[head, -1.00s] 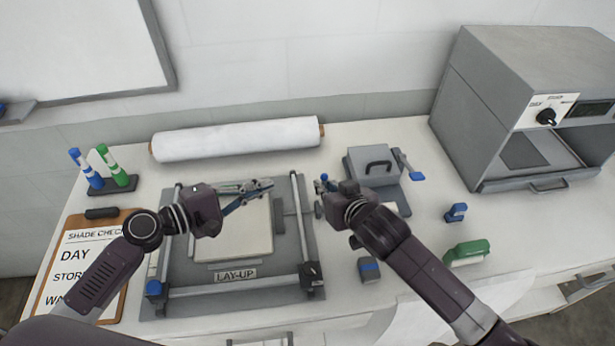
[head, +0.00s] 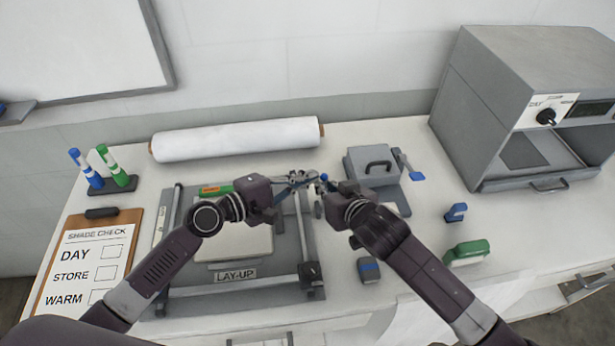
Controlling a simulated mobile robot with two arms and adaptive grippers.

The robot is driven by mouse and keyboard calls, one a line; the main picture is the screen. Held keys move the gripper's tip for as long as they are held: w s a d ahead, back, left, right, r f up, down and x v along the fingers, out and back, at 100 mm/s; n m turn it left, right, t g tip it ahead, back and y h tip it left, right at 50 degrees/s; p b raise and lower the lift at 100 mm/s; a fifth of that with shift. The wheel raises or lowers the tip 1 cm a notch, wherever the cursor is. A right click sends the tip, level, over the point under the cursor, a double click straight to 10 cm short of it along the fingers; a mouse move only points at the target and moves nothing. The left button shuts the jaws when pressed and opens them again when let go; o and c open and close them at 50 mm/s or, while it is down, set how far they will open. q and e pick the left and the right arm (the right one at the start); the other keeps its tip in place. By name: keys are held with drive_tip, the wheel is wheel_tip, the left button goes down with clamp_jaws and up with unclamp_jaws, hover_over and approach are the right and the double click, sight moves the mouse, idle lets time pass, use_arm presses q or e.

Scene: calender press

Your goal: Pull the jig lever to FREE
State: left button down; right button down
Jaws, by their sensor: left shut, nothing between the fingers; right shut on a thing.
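The lay-up jig (head: 245,293) lies flat on the bench, with a pale sheet (head: 222,247) in its frame. An orange and green strip (head: 216,189) shows at its back left. My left gripper (head: 302,177) is shut and empty over the jig's back right corner. My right gripper (head: 321,186) is right beside it, shut on a small blue-tipped part (head: 324,177). The fingers hide most of this part, and I cannot tell whether it is the jig lever.
A grey press block (head: 367,158) with a blue-ended lever (head: 416,177) stands right of the grippers. A white roll (head: 237,139) lies behind. The clipboard (head: 85,265) is at the left.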

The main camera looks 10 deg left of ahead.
drive_tip(key=shift+f, duration=0.2)
use_arm(q)
drive_tip(key=shift+s+d+r+t, duration=0.25)
drive_tip(key=shift+s+d+t, duration=0.05)
drive_tip(key=shift+s+d, duration=0.2)
drive_tip(key=shift+a, duration=0.1)
use_arm(e)
drive_tip(key=c, duration=2.1)
unclamp_jaws()
drive_tip(key=shift+a, duration=0.25)
drive_tip(key=shift+o, duration=0.3)
drive_tip(key=shift+r, duration=0.15)
use_arm(q)
drive_tip(key=shift+s, duration=0.1)
use_arm(e)
drive_tip(key=shift+r, duration=0.1)
